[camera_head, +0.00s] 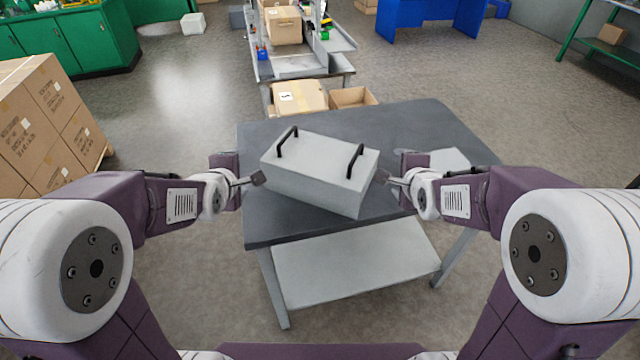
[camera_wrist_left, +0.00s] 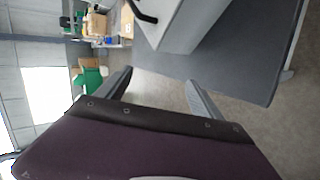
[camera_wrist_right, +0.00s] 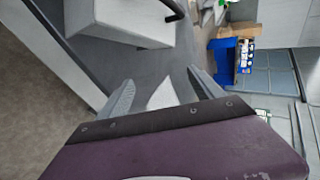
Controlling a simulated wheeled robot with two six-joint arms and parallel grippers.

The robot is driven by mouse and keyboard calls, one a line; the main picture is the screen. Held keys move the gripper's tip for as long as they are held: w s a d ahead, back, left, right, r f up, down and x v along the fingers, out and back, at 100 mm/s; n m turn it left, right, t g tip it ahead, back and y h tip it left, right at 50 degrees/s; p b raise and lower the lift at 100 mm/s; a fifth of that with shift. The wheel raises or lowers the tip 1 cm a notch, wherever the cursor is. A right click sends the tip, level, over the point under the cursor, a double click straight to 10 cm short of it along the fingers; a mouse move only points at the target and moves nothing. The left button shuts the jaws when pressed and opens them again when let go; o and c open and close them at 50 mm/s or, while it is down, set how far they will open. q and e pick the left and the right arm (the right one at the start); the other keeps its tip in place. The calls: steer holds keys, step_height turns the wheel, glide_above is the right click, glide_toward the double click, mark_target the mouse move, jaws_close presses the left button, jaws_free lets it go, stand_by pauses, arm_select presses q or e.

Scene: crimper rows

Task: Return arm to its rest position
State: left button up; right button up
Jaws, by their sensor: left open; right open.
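My left gripper (camera_head: 257,180) is at the left side of a grey box with two black handles (camera_head: 320,170), which sits at an angle on a dark table. In the left wrist view its two fingers (camera_wrist_left: 157,88) are spread with nothing between them, and the box (camera_wrist_left: 180,25) is beyond them. My right gripper (camera_head: 384,177) is at the right side of the box. In the right wrist view its fingers (camera_wrist_right: 160,90) are spread and empty, with the box (camera_wrist_right: 120,18) at the upper left. I cannot tell whether either gripper touches the box.
The dark table (camera_head: 420,125) has bare surface around the box. A light flat piece (camera_head: 449,160) lies on its right part, partly hidden by my right arm. Cardboard boxes (camera_head: 298,96) stand behind the table. Stacked cartons (camera_head: 45,120) stand at the left.

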steer(key=shift+s+r, duration=0.25)
steer(key=shift+s, duration=0.2)
arm_select(q)
step_height(320, 180, up, 5)
steer(key=s+g+p, duration=0.1)
steer(key=s+p, duration=0.1)
steer(key=p, duration=0.7)
arm_select(e)
step_height(320, 180, up, 5)
steer(key=s+g, duration=0.1)
steer(key=s, duration=0.1)
arm_select(q)
steer(key=s+f+m+g+p, duration=0.1)
steer(key=s+f+m+g, duration=0.3)
steer(key=s+m, duration=0.5)
steer(key=s+d+f+m+g+p, duration=0.1)
steer(key=s+f+m+g, duration=0.2)
steer(key=s+m+g, duration=0.2)
steer(key=shift+s+d+f+m, duration=0.15)
steer(key=shift+s+f+m, duration=0.25)
steer(key=shift+s+m, duration=1.75)
arm_select(e)
steer(key=s+f+n+g, duration=0.4)
steer(key=s+n, duration=0.5)
steer(key=s+a+f+n+g, duration=0.1)
steer(key=s+f+n+g, duration=0.2)
steer(key=s+n+g, duration=0.2)
steer(key=shift+s+f+n, duration=0.35)
steer(key=shift+s+n, duration=1.55)
steer(key=shift+s, duration=0.55)
